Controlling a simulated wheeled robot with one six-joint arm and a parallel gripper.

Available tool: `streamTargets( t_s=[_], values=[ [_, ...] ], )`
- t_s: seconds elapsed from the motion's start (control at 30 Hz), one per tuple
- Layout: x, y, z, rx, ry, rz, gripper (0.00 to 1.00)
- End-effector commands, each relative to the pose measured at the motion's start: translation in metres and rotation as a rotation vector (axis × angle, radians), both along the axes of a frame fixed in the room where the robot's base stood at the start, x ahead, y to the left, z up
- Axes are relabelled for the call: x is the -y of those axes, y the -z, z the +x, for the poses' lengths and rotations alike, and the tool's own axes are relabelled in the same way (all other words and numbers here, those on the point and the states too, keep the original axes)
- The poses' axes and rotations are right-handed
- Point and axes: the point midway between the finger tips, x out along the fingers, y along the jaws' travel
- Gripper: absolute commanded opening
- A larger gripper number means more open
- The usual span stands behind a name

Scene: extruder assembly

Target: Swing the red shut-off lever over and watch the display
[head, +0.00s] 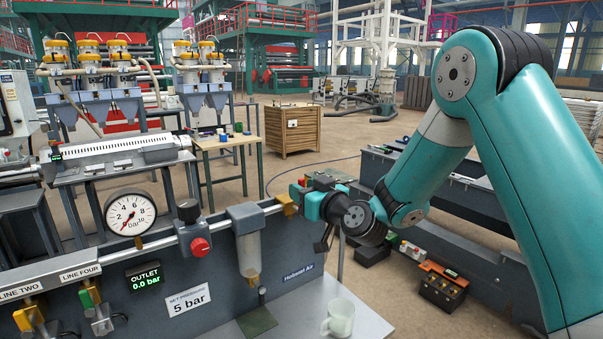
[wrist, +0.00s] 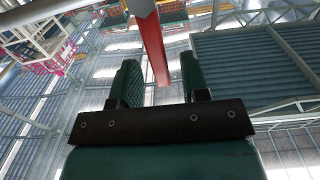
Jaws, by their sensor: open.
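The red lever (wrist: 153,50) shows in the wrist view as a long red bar running into the space between the two teal finger pads. My gripper (wrist: 158,78) is open around it, with a gap on both sides. In the head view my gripper (head: 305,197) is at the right end of the air pipe, by a brass valve fitting (head: 288,204), and hides most of the lever there. The display (head: 146,281) reads OUTLET 0.0 bar in green. The round gauge (head: 130,214) has its red needle at the low end.
A black knob with a red button (head: 196,238) and a filter bowl (head: 248,243) sit left of my gripper on the panel. A pale mug (head: 339,318) stands on the ledge below. Lines two and four have yellow-and-green valves (head: 90,297) at lower left.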

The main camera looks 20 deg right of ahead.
Motion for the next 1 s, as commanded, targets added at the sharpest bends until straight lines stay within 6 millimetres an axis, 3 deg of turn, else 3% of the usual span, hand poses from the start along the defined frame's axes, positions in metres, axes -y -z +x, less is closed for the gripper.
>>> streamTargets(
  t_s=[0.17,0.43,0.47,0.63,1.0],
  values=[
    [-0.004,0.000,0.012,-0.001,0.000,0.000,0.41],
    [-0.005,0.001,0.014,0.000,0.000,0.001,0.41],
    [-0.005,0.001,0.014,0.000,0.000,0.001,0.39],
    [-0.004,0.001,0.013,0.000,0.000,0.001,0.00],
    [-0.015,-0.001,0.014,-0.008,-0.015,0.023,0.00]
  ],
)
